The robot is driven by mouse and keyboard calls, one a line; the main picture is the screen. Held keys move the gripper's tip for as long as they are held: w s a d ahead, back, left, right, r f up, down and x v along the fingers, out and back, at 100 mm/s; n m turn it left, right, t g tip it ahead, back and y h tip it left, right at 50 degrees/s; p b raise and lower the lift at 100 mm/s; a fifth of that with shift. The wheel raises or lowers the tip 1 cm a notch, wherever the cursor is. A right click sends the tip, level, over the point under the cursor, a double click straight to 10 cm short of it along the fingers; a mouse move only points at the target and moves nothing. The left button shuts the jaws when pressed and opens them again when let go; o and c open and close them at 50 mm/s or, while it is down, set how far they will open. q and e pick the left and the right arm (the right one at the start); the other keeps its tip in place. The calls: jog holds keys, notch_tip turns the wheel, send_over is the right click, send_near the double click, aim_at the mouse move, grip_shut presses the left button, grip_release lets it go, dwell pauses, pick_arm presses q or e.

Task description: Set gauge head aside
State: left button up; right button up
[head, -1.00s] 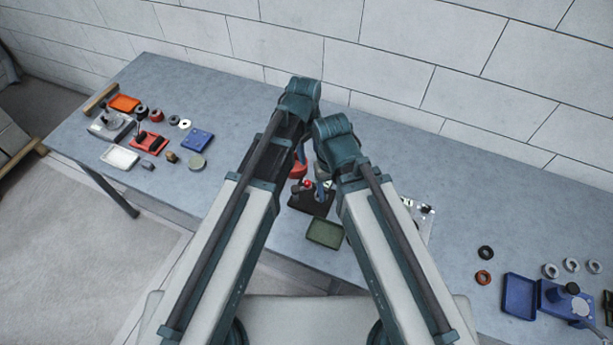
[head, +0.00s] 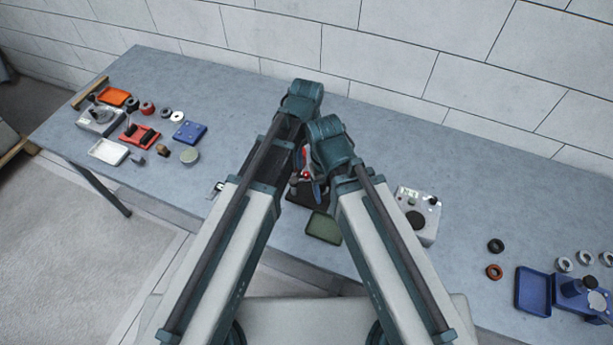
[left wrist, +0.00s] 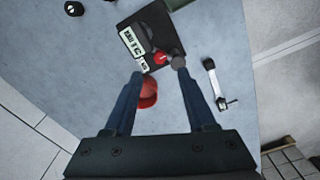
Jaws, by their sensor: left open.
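A black base plate (left wrist: 152,35) lies under my left gripper in the left wrist view. It carries a white labelled part (left wrist: 133,45), a small red knob (left wrist: 163,57) and a grey round end (left wrist: 179,62). A round red piece (left wrist: 148,92) shows between the fingers; I cannot tell which part is the gauge head. My left gripper (left wrist: 160,73) is open, its fingertips close to the base's near edge. In the head view the base (head: 297,194) and red knob (head: 306,175) are partly hidden by my arms.
A green tray (head: 323,228) lies in front of the base. A silver bracket-like tool (left wrist: 212,82) lies beside it. A grey box with a black disc (head: 415,219) stands at right. Coloured trays and small parts fill the left end; a blue tray (head: 533,291) is at far right.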

aim_at(306, 173)
pick_arm(q)
notch_tip(306, 173, down, 7)
jog(key=b, duration=0.6)
jog(key=shift+f, duration=0.2)
jog(key=shift+r, duration=0.1)
grip_shut()
dwell(0.9)
